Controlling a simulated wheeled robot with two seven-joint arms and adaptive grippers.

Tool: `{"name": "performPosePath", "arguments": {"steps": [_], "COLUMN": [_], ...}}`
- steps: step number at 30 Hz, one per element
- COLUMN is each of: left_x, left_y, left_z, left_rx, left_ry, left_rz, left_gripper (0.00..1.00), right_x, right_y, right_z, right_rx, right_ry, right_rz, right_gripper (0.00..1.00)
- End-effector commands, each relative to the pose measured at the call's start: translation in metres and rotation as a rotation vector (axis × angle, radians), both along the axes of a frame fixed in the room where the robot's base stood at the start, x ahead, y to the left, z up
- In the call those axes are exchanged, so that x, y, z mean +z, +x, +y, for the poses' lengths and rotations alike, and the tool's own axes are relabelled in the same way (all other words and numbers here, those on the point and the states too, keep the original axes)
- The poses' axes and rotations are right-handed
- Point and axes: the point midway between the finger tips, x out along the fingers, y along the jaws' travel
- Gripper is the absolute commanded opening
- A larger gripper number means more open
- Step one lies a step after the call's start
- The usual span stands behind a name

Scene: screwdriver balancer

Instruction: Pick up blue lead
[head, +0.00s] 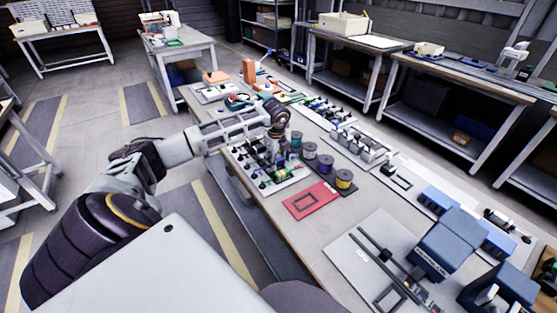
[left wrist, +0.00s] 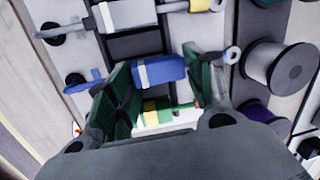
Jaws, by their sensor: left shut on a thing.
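In the left wrist view, a blue lead (left wrist: 160,71) with a thick blue body and a pale band lies across between my fingers. A thin blue end sticks out past the left finger, and a ring-shaped end shows past the right finger. My left gripper (left wrist: 158,76) is shut on its body, with green-faced fingers on both sides. In the head view my left gripper (head: 276,140) points down at the rack of leads on the bench; the lead itself is too small to tell there. How far the lead is above the rack cannot be told. My right gripper is out of view.
A white lead (left wrist: 128,14) and a green-yellow lead (left wrist: 158,112) lie close beside the fingers. Wire spools (head: 309,150) stand just right of the gripper. A red mat (head: 310,200) lies in front, with blue boxes (head: 443,243) further right.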

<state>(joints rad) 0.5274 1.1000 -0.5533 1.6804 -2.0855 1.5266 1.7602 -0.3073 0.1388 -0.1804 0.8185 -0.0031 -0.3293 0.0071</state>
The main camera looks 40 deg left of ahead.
Motion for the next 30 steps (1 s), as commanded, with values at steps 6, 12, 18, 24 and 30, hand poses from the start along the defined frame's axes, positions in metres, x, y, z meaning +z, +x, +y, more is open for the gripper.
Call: {"name": "performPosePath", "arguments": {"steps": [6,12,18,24,30], "left_x": [0.031,0.063,0.085,0.092,0.093], "left_y": [0.002,0.003,0.003,0.002,0.003], "left_z": [0.001,0.001,0.001,0.001,0.002], "left_rx": [0.001,0.001,0.001,0.002,0.002], "left_ry": [0.001,0.002,0.002,0.002,0.002], "left_rz": [-0.007,-0.011,-0.012,-0.01,-0.011], "left_gripper": [0.31,0.31,0.31,0.31,0.31], "right_x": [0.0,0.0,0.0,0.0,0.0], "right_y": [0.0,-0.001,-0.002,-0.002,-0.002], "right_z": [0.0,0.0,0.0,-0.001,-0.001], "right_rx": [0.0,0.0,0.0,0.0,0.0], "right_ry": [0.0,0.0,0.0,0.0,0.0], "right_rz": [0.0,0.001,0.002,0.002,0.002], "right_gripper": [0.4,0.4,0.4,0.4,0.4]}}
